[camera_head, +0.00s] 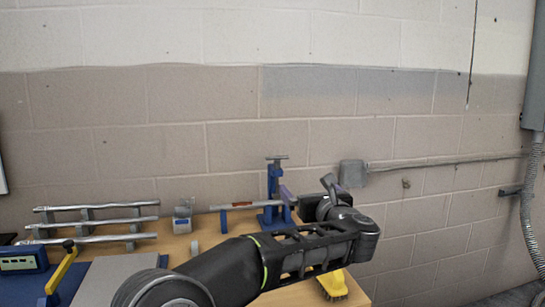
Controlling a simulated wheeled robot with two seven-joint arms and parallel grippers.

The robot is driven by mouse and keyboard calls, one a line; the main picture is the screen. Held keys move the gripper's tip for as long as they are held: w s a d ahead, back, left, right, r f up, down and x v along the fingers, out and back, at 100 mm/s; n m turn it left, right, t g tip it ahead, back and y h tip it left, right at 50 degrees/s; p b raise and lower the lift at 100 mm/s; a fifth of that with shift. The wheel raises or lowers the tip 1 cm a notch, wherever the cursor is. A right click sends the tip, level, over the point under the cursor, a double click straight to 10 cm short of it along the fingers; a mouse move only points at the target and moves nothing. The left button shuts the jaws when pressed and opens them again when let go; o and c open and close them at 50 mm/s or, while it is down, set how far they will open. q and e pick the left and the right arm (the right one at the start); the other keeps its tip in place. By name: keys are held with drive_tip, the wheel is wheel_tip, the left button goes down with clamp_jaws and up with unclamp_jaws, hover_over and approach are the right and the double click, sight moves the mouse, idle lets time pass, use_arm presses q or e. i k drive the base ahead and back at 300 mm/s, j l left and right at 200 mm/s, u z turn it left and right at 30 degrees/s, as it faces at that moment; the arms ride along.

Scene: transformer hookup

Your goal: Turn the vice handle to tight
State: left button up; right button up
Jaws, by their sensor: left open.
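The blue vice (272,205) stands at the back of the wooden bench, near the wall. Its handle (277,157) is a short grey crossbar on top of an upright screw. A thin rod with a reddish section (240,205) runs level from the left to the vice; the exact contact between them is too small to tell. My left arm crosses the front of the bench from the lower left. My left gripper (331,184) is open, right of the vice and apart from the handle. Its fingers are small and partly hidden by my wrist. My right gripper is out of view.
Metal tubes (95,225) lie on a rack at the left. A small grey-and-blue block (182,222) stands left of the vice. A blue device (22,262), a yellow-handled tool (62,268) and a yellow brush (333,285) are nearer. A wall conduit (440,161) runs behind.

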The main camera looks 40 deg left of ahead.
sight(277, 159)
drive_tip(key=i+j, duration=0.15)
drive_tip(key=j, duration=0.2)
drive_tip(key=i+j, duration=0.2)
drive_tip(key=j, duration=0.15)
drive_tip(key=i+j, duration=0.15)
drive_tip(key=j, duration=0.2)
